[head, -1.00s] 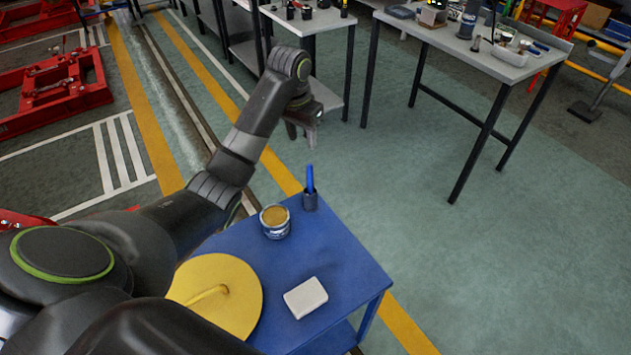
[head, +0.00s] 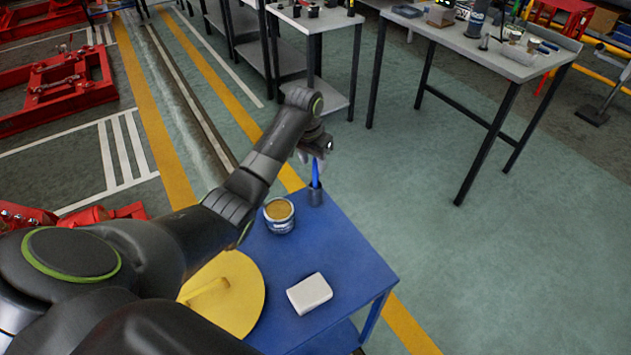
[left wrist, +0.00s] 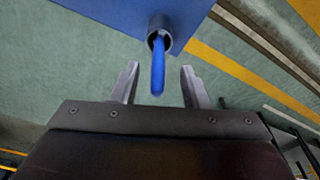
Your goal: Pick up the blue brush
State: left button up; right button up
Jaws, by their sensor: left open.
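The blue brush (head: 315,173) stands upright in a small dark grey cup (head: 315,196) at the far corner of the blue table (head: 345,255). In the left wrist view the brush handle (left wrist: 158,68) rises out of the cup (left wrist: 160,27) toward the camera. Its end lies between the two fingertips of my left gripper (left wrist: 158,72), with a gap on each side. My left gripper is open and empty. In the head view it is close above the cup (head: 315,155), partly hidden behind its wrist. The brush's lower end is hidden inside the cup. My right gripper is not seen.
On the blue table are an open tin (head: 280,216) beside the cup, a white block (head: 310,294) and a round yellow lid (head: 235,290). Grey workbenches (head: 490,50) stand farther back. The floor right of the table is clear.

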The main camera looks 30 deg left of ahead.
pick_arm(q)
send_over(315, 188)
jog(key=shift+w+a+f, duration=0.1)
jog(key=shift+w+f, duration=0.05)
jog(key=shift+f, duration=0.9)
jog(key=shift+w+f, duration=0.15)
jog(key=shift+f, duration=0.9)
grip_shut()
